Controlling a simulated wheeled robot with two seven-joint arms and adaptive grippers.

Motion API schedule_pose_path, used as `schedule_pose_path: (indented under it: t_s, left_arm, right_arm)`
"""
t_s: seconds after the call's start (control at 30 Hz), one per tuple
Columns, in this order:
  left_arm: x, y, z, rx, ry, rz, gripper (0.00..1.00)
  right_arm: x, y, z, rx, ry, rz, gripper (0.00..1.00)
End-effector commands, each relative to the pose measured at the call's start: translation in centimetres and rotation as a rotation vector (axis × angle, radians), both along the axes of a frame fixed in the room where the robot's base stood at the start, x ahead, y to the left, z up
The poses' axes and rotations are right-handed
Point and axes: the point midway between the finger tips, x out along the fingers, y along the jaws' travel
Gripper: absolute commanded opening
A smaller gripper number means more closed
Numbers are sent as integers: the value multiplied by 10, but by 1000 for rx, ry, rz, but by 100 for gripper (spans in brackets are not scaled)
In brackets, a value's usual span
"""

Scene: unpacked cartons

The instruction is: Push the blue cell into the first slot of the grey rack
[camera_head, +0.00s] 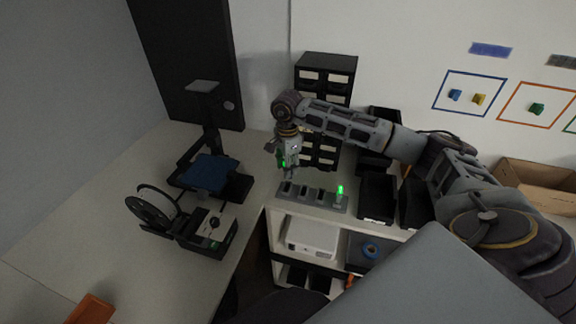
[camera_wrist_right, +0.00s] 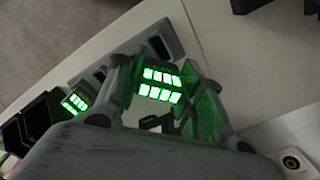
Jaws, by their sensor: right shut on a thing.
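The grey rack (camera_head: 325,201) lies on the white bench top with a row of dark slots, and part of it shows in the wrist view (camera_wrist_right: 152,42). My right gripper (camera_head: 287,172) is above the rack's left end. In the wrist view its two fingers are shut on a cell (camera_wrist_right: 161,84) with green lit panels. No blue shows on this cell. I cannot tell how deep it sits in the left-end slot, as the fingers hide its lower part. Another green-lit cell (camera_head: 340,191) stands upright at the rack's right end. My left gripper is not in view.
Black bins (camera_head: 376,197) stand right of the rack. A black drawer cabinet (camera_head: 325,72) is behind my right arm. A 3D printer (camera_head: 210,172) and a spool device (camera_head: 152,210) stand on the left table. Below the rack are shelves with a white box (camera_head: 312,236).

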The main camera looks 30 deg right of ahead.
Motion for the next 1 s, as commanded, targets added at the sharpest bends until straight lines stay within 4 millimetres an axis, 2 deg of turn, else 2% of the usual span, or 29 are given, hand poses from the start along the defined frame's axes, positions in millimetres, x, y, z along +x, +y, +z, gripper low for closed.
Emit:
schedule_pose_path:
  t_s: [0.7,1.0]
  left_arm:
    - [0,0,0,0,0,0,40]
    - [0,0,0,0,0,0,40]
  right_arm:
    - [1,3,0,-1,0,-581,4]
    - [1,3,0,0,0,-742,4]
